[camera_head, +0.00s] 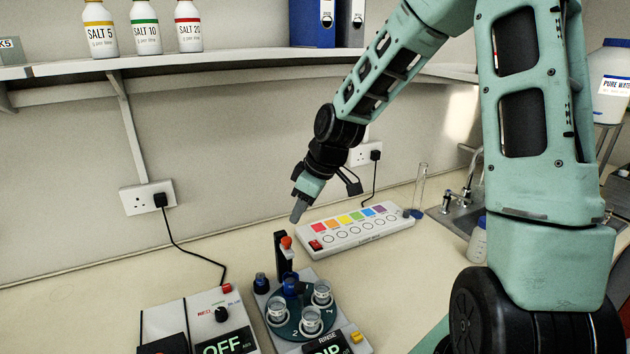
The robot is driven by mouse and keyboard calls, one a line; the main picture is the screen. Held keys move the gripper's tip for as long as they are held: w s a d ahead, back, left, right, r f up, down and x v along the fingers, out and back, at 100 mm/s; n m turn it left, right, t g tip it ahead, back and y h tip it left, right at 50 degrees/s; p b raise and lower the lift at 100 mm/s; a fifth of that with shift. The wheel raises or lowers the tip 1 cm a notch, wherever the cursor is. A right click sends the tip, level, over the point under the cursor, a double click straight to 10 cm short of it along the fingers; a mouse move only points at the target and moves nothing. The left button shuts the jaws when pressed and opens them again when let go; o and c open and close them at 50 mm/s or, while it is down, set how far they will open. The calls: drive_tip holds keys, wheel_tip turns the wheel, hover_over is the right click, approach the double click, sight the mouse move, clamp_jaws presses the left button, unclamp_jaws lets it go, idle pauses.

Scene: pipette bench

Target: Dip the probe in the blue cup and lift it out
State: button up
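A turntable (264,325) on a small white bench device carries several cups. One is a blue cup (291,287) at its back, just in front of a black upright post (279,250). The others are clear cups (311,321). An orange-red piece (286,242) sits at the top of the post; I cannot tell whether it is the probe's top, and no separate probe shows clearly. My gripper (298,212) points down, above and slightly right of the post, apparently apart from it. Its fingers appear edge-on, so their opening is hidden. I see nothing in it.
A white box (204,310) reading OFF stands left of the device. A strip with coloured squares (355,240) lies behind right. A glass cylinder (419,190) and sink tap (462,190) are right.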

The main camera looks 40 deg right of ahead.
drive_tip(key=v, duration=0.9)
drive_tip(key=shift+r, duration=0.15)
